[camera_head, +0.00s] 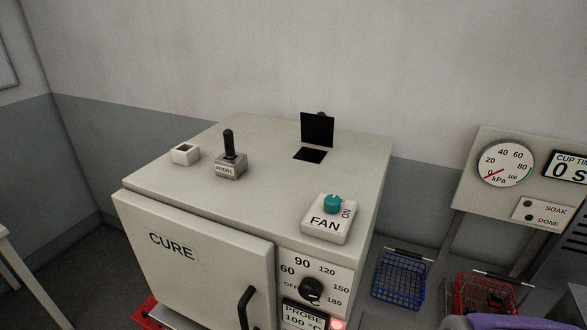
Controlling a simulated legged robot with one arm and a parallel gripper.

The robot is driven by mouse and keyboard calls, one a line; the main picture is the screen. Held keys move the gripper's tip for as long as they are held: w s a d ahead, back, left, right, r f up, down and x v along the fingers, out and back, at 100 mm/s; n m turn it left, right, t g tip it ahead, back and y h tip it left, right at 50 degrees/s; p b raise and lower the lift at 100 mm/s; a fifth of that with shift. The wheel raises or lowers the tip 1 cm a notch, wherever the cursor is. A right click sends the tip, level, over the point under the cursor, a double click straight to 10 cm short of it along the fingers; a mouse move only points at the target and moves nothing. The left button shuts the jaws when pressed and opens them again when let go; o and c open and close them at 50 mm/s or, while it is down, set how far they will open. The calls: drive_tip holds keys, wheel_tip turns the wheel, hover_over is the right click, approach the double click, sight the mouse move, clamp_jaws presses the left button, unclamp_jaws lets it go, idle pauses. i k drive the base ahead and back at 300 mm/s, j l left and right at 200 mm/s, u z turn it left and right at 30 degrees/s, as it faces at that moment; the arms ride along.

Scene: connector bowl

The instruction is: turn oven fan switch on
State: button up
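The fan switch is a white box (324,228) marked FAN on the top of the oven, near its front right corner. A teal knob (333,204) sits on the box, with the word ON printed to the knob's right. A small pale mark shows on the knob's top, pointing roughly away from me; its exact setting is hard to read. The cream oven (250,205) has a door marked CURE, which looks closed or nearly so.
A probe with a black handle (229,146), a small white box (185,153) and an upright black flap (317,129) beside a dark opening are also on the oven top. A temperature dial (311,290) is on the front. Blue (401,275) and red (485,293) baskets stand right.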

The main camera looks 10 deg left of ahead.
sight(332, 204)
drive_tip(key=k+l+u, duration=0.1)
drive_tip(key=l+u, duration=0.25)
drive_tip(key=k+l+u, duration=0.1)
drive_tip(key=u, duration=0.25)
drive_tip(key=k+l+u, duration=0.15)
drive_tip(key=u, duration=0.2)
